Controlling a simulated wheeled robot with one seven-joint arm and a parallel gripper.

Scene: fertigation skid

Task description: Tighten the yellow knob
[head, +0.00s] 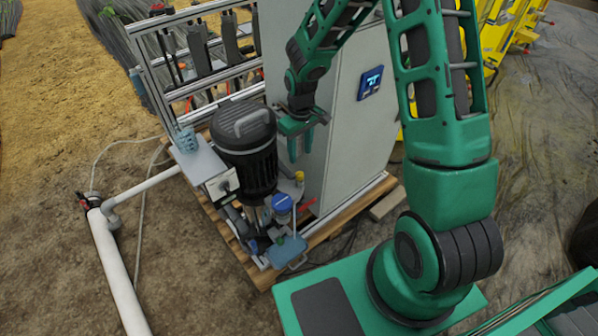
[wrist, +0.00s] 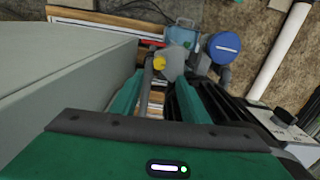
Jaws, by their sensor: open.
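The small yellow knob (head: 299,176) sits low on the skid, to the right of the black motor's base in the head view. In the wrist view the yellow knob (wrist: 159,63) is on a grey fitting, ahead of the fingertips and roughly between them in the picture. My gripper (head: 301,152) hangs from my green arm with its fingers pointing down, above the knob and apart from it. In the wrist view the gripper (wrist: 157,88) shows its two green fingers spread, with nothing between them.
The black motor (head: 247,150) stands close left of my gripper. The grey cabinet (head: 345,120) with a blue display stands close right. A blue-capped part (head: 282,203) is beside the knob; it also shows in the wrist view (wrist: 223,47). A red handle (head: 307,204) lies nearby.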

